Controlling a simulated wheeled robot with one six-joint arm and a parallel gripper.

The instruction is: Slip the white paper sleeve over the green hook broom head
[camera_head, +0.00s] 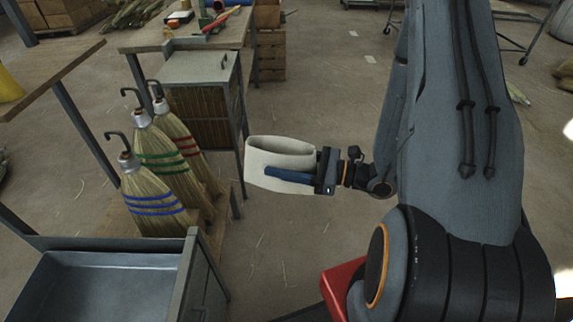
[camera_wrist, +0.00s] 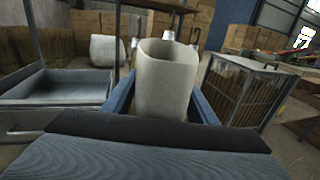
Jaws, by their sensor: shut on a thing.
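The white paper sleeve (camera_head: 262,160) is an open-topped oval tube, held roughly upright in the air. My gripper (camera_head: 290,175) is shut on it from the right, with one blue finger along its near side. In the wrist view the sleeve (camera_wrist: 165,85) stands between both blue fingers. The green hook broom head (camera_head: 163,160) has green bands, a silver collar and a dark hook, and stands in the middle of a row of three at the left. The sleeve is to its right, clear of it. In the wrist view the sleeve hides most of the brooms.
The blue-banded broom (camera_head: 148,195) stands nearer, the red-banded broom (camera_head: 183,140) farther back, both close beside the green one. A grey cabinet (camera_head: 200,68) stands behind them. A grey metal tray (camera_head: 95,285) is at lower left. Bare floor lies below the sleeve.

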